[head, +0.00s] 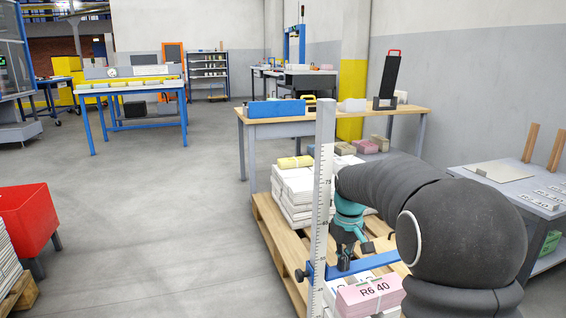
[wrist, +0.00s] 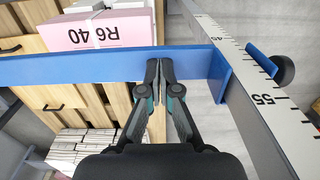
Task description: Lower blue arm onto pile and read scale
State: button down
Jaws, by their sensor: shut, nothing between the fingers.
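The blue arm (head: 375,264) is a flat bar on a slide on the tall white scale post (head: 323,190). It also crosses the wrist view (wrist: 80,68). The pink bundle labelled R6 40 (head: 370,295) tops a pile and also shows in the wrist view (wrist: 98,30), just beyond the bar's edge; I cannot tell whether bar and pile touch. My gripper (head: 344,264) is shut and empty, its tips (wrist: 159,64) over the bar near the post; contact is unclear.
A dark knob (wrist: 284,69) sticks out on the slide's far side. A wooden pallet (head: 268,222) bears white paper stacks (head: 294,195). A workbench (head: 355,114) stands behind, a grey side table (head: 515,187) at right, a red bin (head: 28,215) at left. The floor left of the pallet is clear.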

jog(key=shift+f, duration=5.35)
jog(key=shift+r+p, duration=3.05)
jog(key=shift+r, duration=1.05)
jog(key=shift+f, duration=0.1)
